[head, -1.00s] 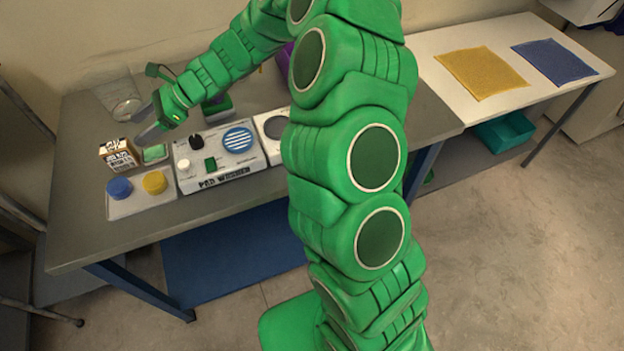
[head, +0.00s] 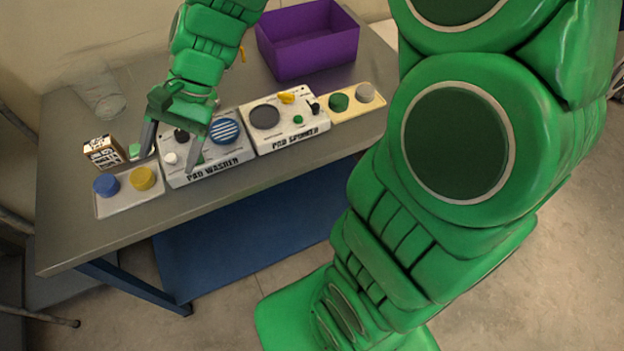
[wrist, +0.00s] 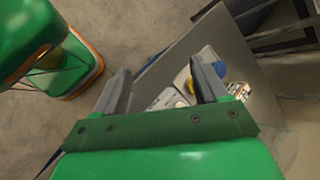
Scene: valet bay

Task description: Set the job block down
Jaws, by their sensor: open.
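The job block (head: 104,152), a small box with black-and-white printed faces and a brown side, stands on the grey bench at the left, just behind the tray with the blue and yellow pads. It also shows in the wrist view (wrist: 238,90), at the right beyond one finger. My gripper (head: 168,163) is open and empty in the head view, its fingers spread in front of the pad washer, right of the block and apart from it. In the wrist view my gripper (wrist: 159,68) also has nothing between its fingers.
A pale tray (head: 125,203) carries a blue pad (head: 106,184) and a yellow pad (head: 143,178). The pad washer (head: 208,173) and pad spinner (head: 287,137) stand to its right. A purple bin (head: 308,50) is at the back. The bench front edge is clear.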

